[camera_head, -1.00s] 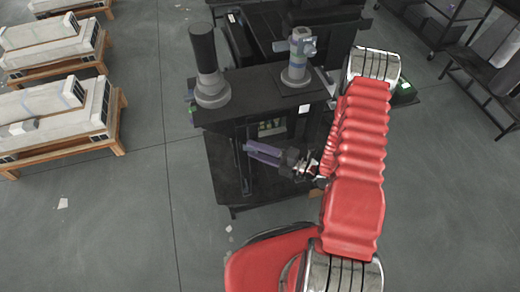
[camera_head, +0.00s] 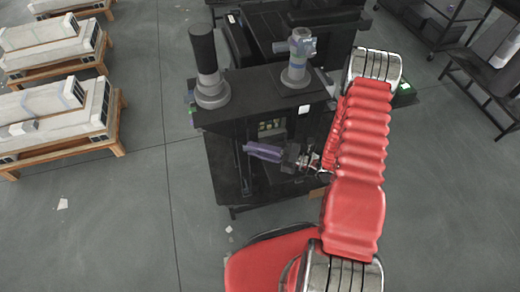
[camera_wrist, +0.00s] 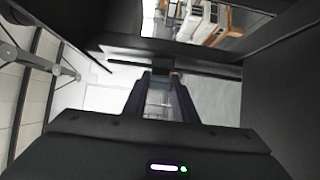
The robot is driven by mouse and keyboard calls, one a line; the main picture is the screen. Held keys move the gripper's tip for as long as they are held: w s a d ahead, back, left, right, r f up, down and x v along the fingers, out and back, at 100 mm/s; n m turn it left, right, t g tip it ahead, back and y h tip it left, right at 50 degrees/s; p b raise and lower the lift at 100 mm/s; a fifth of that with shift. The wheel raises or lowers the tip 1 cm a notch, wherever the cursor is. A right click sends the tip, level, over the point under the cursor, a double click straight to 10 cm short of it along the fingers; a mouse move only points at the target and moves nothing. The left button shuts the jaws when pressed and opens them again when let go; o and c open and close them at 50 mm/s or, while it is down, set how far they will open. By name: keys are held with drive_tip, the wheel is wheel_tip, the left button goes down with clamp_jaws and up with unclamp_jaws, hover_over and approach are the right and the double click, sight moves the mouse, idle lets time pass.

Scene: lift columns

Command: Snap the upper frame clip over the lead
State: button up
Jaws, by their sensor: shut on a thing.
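My gripper (camera_head: 250,150) reaches left from the end of my red arm into the open front of the dark column unit (camera_head: 262,95). In the wrist view its two dark purple fingers (camera_wrist: 160,74) run in to a small dark block, which looks like the upper frame clip (camera_wrist: 160,66), and are shut on it. The block lies at a thin dark bar (camera_wrist: 215,73) crossing the view. I cannot tell whether this bar is the lead or part of the frame, nor whether the clip is over anything. In the head view the clip is too small to make out.
Two cylindrical posts, one dark (camera_head: 207,68) and one grey (camera_head: 297,62), stand on the unit's top. Dark walls close in around my gripper in the wrist view. Pallets with pale units (camera_head: 60,125) stand at left. The floor between is mostly clear.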

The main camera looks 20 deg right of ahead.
drive_tip(key=shift+f, duration=0.15)
drive_tip(key=o, duration=1)
drive_tip(key=shift+o, duration=0.2)
drive_tip(key=v, duration=1.4)
